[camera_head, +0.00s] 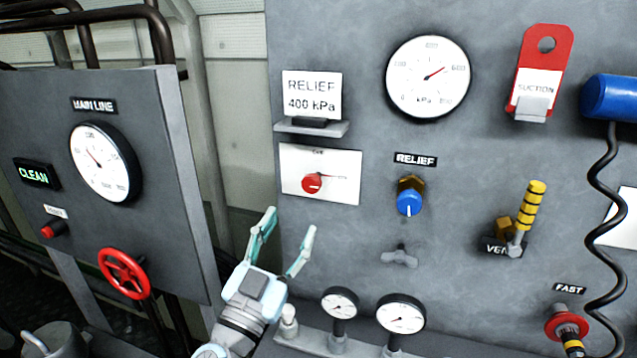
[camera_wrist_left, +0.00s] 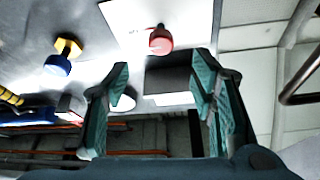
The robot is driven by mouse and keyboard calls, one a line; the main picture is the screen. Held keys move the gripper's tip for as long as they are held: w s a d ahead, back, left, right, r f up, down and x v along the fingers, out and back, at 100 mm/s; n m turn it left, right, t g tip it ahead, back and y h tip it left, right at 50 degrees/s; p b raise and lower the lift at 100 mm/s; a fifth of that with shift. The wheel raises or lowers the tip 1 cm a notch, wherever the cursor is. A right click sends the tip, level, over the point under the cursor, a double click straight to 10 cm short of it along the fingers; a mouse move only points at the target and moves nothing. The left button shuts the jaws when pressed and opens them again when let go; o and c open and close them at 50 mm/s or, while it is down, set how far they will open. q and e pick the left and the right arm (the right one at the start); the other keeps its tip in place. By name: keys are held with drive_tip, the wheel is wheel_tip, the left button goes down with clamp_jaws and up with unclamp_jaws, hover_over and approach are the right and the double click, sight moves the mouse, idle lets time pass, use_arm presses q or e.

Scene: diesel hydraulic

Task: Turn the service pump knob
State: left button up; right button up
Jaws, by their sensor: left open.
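A red knob (camera_head: 312,183) sits on a white plate (camera_head: 345,188) on the grey panel; the small print above it is too small to read surely. I take it for the service pump knob. The red knob also shows in the left wrist view (camera_wrist_left: 160,40), beyond the fingertips, on the white plate (camera_wrist_left: 198,20). My left gripper (camera_head: 290,222) is open, just below and left of the knob in the head view. The left wrist view shows its fingers (camera_wrist_left: 162,84) apart with nothing held between them. My right gripper is not in view.
A blue RELIEF knob (camera_head: 409,202) is right of the plate, with a grey wing handle (camera_head: 399,257) below it. A card shelf (camera_head: 312,128) juts out above the plate. Small gauges (camera_head: 400,314) stand at the bottom. A side panel with a red handwheel (camera_head: 124,273) is left.

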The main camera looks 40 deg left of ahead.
sight(309, 186)
use_arm(q)
drive_tip(key=b+x, duration=0.2)
drive_tip(key=b, duration=0.1)
drive_tip(key=b+x, duration=0.2)
drive_tip(key=b, duration=0.1)
drive_tip(key=shift+w+a+f, duration=0.1)
drive_tip(key=shift+w+a, duration=0.15)
drive_tip(key=shift+w, duration=0.05)
drive_tip(key=p+x, duration=0.2)
drive_tip(key=x, duration=0.4)
drive_tip(key=shift+w+r+p, duration=0.2)
drive_tip(key=shift+p, duration=0.1)
drive_tip(key=shift+w+r, duration=0.15)
drive_tip(key=c, duration=1.2)
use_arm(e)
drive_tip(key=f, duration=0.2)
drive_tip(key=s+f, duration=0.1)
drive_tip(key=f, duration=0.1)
